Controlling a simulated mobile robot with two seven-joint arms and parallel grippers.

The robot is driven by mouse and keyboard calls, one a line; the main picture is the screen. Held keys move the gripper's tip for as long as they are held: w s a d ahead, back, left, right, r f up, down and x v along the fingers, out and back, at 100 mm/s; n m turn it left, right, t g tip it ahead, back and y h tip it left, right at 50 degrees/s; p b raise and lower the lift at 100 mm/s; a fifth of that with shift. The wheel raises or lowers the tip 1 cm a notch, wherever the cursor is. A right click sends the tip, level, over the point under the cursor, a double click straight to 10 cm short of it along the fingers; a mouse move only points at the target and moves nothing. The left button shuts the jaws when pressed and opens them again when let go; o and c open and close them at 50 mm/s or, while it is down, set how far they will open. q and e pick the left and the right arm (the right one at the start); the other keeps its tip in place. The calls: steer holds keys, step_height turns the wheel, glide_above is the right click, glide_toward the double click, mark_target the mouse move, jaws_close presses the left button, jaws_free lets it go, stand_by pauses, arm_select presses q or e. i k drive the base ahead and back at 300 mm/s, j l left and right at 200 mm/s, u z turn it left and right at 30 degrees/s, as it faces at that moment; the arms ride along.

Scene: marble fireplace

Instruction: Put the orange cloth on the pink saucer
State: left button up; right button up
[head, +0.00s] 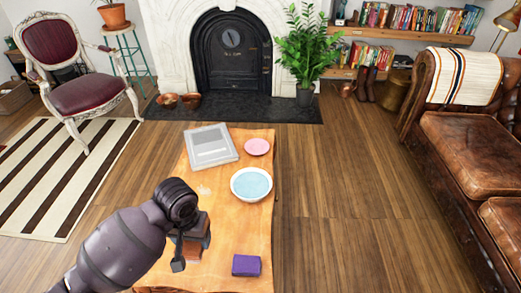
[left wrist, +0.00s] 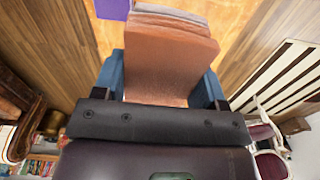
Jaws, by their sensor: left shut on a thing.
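The orange cloth (left wrist: 170,65) looks like a folded, brownish-orange block in the left wrist view, between the two blue fingers of my left gripper (left wrist: 165,92). My left gripper (head: 190,245) is shut on it, over the near left part of the table in the head view. The orange cloth (head: 192,252) is partly hidden there by the gripper; its height above the table is hard to tell. The pink saucer (head: 258,146) lies empty at the far right end of the table, well away from the gripper. My right gripper is not in view.
On the wooden table (head: 225,235) stand a white bowl with a blue inside (head: 252,184), a grey framed panel (head: 210,146) at the far left, and a purple folded cloth (head: 246,265) near the front. The bowl stands between my gripper and the saucer.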

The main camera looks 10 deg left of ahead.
mark_target(257, 143)
steer(key=l+u, duration=0.2)
steer(key=l, duration=0.5)
steer(key=l+u, duration=0.25)
steer(key=l, duration=0.45)
steer(key=i+l+u, duration=0.15)
steer(key=l, duration=0.2)
steer(key=i+l+u, duration=0.15)
steer(key=l, duration=0.2)
steer(key=i+l+u, duration=0.25)
steer(key=i+l, duration=0.25)
steer(key=l, duration=0.2)
steer(key=i+l+u, duration=0.4)
steer(key=i+l, duration=0.8)
steer(key=l, duration=0.1)
